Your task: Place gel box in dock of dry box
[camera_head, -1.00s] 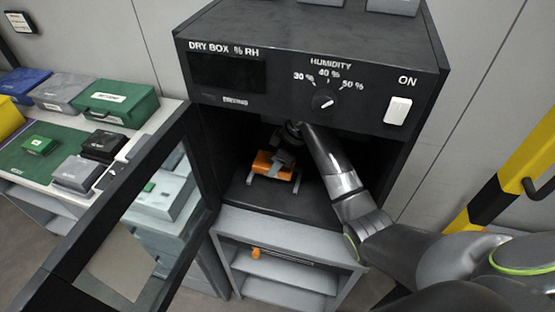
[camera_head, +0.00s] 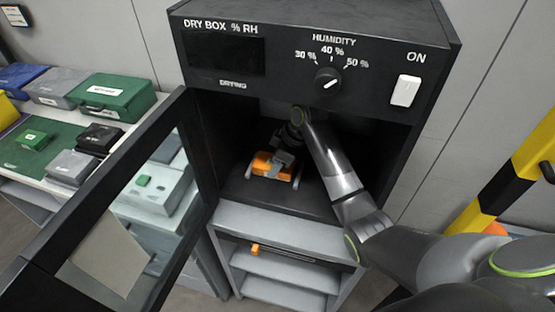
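The dry box (camera_head: 321,34) is black and its glass door (camera_head: 150,190) is swung open to the left. An orange gel box (camera_head: 264,162) sits low in the open chamber, between the light side rails of the dock (camera_head: 249,171). My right arm reaches into the chamber from the right. My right gripper (camera_head: 283,160) is at the top of the gel box, and a grey part of it overlaps the box. The fingertips are too small and covered to tell whether they grip it. My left gripper is not in view.
A grey shelf unit (camera_head: 285,238) is under the dry box. At the left, a table with a green mat (camera_head: 22,155) bears several cases, including a green case (camera_head: 112,97). A yellow and black striped post (camera_head: 500,195) stands at the right.

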